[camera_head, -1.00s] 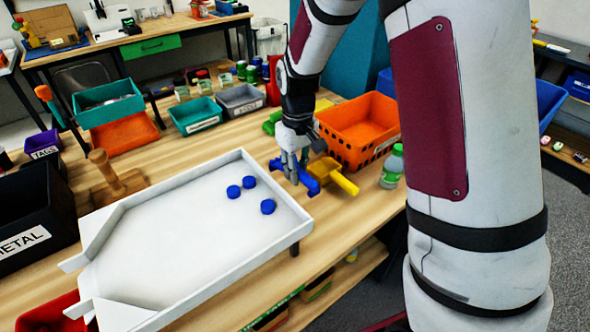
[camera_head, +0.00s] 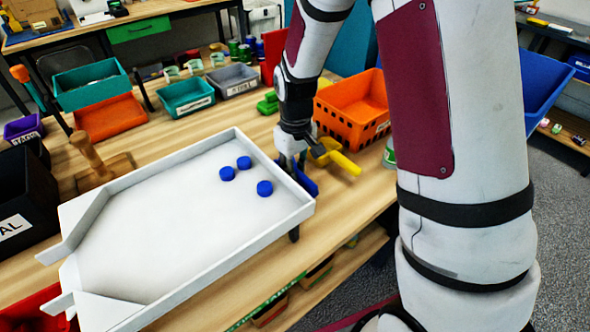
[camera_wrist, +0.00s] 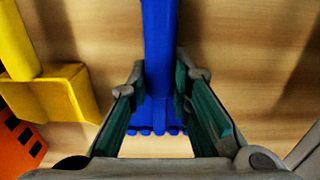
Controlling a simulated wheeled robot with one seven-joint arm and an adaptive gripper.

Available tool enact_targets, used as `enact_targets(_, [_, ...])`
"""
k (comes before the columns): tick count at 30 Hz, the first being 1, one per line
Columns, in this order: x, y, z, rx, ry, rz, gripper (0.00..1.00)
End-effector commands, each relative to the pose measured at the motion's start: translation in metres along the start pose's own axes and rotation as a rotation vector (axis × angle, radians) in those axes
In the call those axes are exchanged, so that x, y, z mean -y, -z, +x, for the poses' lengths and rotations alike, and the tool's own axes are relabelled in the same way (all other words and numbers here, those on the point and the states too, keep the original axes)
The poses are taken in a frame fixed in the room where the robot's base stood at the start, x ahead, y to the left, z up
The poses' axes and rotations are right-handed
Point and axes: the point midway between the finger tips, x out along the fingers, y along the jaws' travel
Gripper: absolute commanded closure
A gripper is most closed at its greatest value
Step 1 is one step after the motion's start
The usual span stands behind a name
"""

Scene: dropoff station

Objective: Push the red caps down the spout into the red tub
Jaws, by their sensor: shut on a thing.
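No red caps are in view; three blue caps lie on the white tray (camera_head: 150,262) near its right end: a left cap (camera_head: 227,173), an upper cap (camera_head: 244,163) and a right cap (camera_head: 264,188). The tray narrows at lower left to an open spout (camera_head: 62,280). A red tub (camera_head: 30,312) is partly seen below the spout. My gripper (camera_head: 292,163) is beyond the tray's right wall, shut on a blue tool (camera_head: 308,184). In the wrist view, the blue tool (camera_wrist: 160,40) has a toothed edge and passes between my gripper's green-padded fingers (camera_wrist: 162,92).
A yellow tool (camera_head: 335,158) lies just right of my gripper, in front of an orange basket (camera_head: 350,108). A green-capped bottle (camera_head: 389,155) is partly hidden by my arm. A wooden tool (camera_head: 95,162) stands left of the tray. Green and grey bins stand behind.

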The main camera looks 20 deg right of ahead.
Motion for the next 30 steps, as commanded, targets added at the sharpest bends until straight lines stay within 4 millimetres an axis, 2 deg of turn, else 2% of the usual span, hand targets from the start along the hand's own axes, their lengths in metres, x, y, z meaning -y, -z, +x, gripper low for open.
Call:
enact_targets(1, [0.0,0.0,0.0,0.0,0.0,0.0,1.0])
enact_targets(2, [0.0,0.0,0.0,0.0,0.0,0.0,0.75])
enact_targets(4, [0.0,0.0,0.0,0.0,0.0,0.0,0.59])
enact_targets(13, [0.0,0.0,-0.001,0.0,0.0,0.0,0.58])
enact_targets(17, [0.0,0.001,-0.009,-0.003,-0.001,0.0,0.58])
enact_targets(20, [0.0,0.001,-0.023,-0.004,-0.001,0.0,0.58])
enact_targets(30, [0.0,0.001,-0.09,-0.004,-0.001,0.0,0.58])
